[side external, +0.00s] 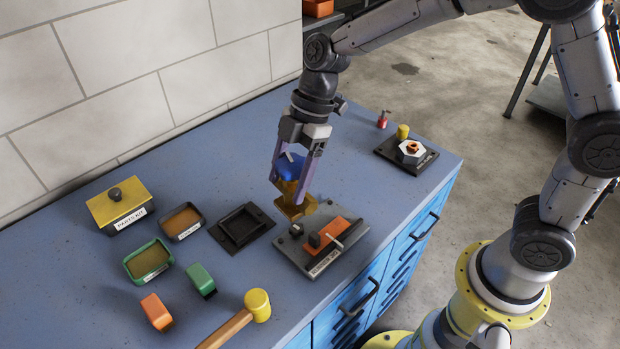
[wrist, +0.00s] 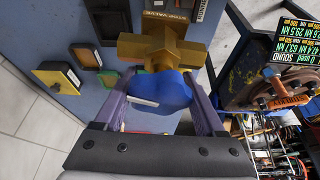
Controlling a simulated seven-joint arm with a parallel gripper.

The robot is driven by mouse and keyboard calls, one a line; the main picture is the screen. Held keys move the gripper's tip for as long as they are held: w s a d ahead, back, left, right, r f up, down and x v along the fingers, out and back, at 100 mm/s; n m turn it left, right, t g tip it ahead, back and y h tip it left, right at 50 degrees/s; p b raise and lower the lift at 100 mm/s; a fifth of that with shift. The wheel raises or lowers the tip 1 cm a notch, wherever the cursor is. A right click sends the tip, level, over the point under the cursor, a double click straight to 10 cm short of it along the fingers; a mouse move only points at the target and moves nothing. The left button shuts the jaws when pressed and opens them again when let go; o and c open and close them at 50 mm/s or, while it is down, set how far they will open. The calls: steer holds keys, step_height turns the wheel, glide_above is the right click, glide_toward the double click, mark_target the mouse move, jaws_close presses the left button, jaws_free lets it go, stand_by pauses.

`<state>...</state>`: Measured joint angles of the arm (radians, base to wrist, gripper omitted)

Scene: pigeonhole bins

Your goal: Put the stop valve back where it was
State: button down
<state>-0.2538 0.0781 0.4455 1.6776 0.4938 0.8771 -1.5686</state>
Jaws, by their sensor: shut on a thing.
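The stop valve (side external: 293,208) has a brass body and a blue top. My gripper (side external: 287,188) is shut on the blue part, with the brass body hanging below the fingers. In the wrist view the blue part sits between the fingertips (wrist: 157,88) and the brass body (wrist: 162,50) shows beyond it. The valve is by the back-left edge of a dark grey plate (side external: 288,249). I cannot tell whether they touch. A label reading "STOP VALVE" (wrist: 166,17) shows beyond the brass body. The plate carries an orange block (side external: 327,236), a white rod and small black posts.
An empty black square tray (side external: 242,228) lies left of the plate. Further left are a yellow parts-kit box (side external: 119,202), small bins, loose blocks and a mallet (side external: 257,305). Another dark plate with a white hex part (side external: 411,152) stands back right. Blue bench space is clear behind my gripper.

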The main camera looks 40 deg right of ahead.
mark_target(306, 196)
steer(key=shift+s+d+n, duration=0.1)
steer(key=shift+s+n, duration=0.35)
steer(key=shift+n, duration=0.25)
steer(key=shift+s+d+f+n+g, duration=0.25)
steer(key=shift+s+d+n, duration=0.2)
steer(key=shift+s, duration=0.15)
steer(key=shift+s+d+f+n+g, duration=0.2)
steer(key=shift+s+d+n+g, duration=0.05)
steer(key=shift+s+d+n, duration=0.25)
steer(key=s+d+m, duration=0.1)
steer(key=s+d, duration=0.5)
steer(key=d, duration=0.4)
steer(key=s+d+m, duration=0.1)
steer(key=s+d, duration=0.4)
steer(key=d, duration=0.6)
steer(key=shift+t, duration=0.3)
steer(key=shift+w+d+f, duration=0.45)
steer(key=shift+w+f, duration=1.55)
steer(key=shift+w, duration=0.2)
steer(key=shift+w+d+f, duration=0.5)
steer(key=shift+w+f, duration=1.55)
steer(key=shift+w, duration=0.2)
steer(key=shift+w+d+f, duration=0.45)
steer(key=shift+w+f, duration=1.55)
steer(key=shift+w, duration=0.2)
steer(key=shift+f, duration=0.2)
